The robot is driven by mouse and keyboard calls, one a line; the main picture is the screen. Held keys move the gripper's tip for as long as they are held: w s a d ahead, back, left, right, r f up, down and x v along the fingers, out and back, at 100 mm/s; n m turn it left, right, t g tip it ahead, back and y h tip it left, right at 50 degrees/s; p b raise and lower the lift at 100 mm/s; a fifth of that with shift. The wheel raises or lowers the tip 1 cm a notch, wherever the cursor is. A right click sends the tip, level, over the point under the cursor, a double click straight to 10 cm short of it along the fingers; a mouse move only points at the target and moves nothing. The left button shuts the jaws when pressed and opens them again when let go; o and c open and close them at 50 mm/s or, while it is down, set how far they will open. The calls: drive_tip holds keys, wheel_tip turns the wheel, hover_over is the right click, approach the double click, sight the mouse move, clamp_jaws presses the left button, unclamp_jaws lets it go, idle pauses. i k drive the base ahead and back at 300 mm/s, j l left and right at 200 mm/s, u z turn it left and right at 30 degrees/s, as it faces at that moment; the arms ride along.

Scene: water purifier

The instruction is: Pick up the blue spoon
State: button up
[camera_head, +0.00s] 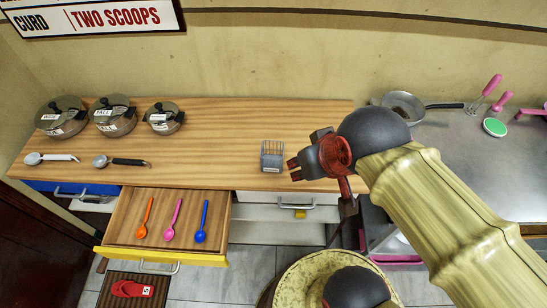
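The blue spoon (201,236) lies in the open drawer (180,203) with the yellow front. Its bowl faces the drawer front and its handle points back toward the counter. It is the rightmost of three spoons, beside a pink spoon (168,234) and an orange spoon (142,231). My gripper (293,170) is above the counter's right part, up and to the right of the blue spoon and well apart from it.
Lidded pots (113,118) and two ladles (118,161) are at the left. A metal sink counter (470,165) with a pan (403,107) is at the right. The counter's middle is clear.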

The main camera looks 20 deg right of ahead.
sight(199, 236)
drive_tip(key=j+u, duration=0.4)
drive_tip(key=j, duration=1.2)
